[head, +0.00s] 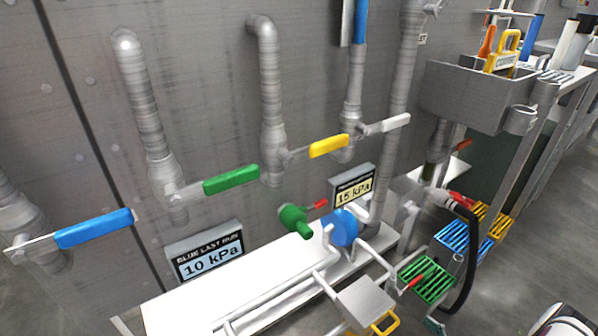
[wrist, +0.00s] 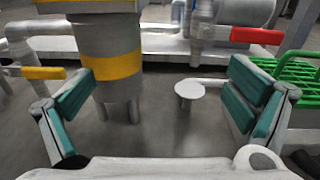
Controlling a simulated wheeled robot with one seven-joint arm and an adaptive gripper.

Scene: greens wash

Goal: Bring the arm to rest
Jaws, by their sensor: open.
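My gripper (wrist: 163,80) shows in the wrist view with its two teal-padded fingers spread wide apart. Nothing is held between the pads. Beyond the fingers stand a grey post with a yellow band (wrist: 108,65) and a small round white disc on a short stem (wrist: 177,88). A green grate (wrist: 298,75) lies beyond the right finger. I cannot make out the gripper in the head view.
In the head view, pipes on the grey wall carry blue (head: 94,228), green (head: 231,180) and yellow (head: 329,146) lever handles. Signs read 10 kPa (head: 208,255) and 15 kPa (head: 354,188). A black hose (head: 468,262) hangs near coloured grates.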

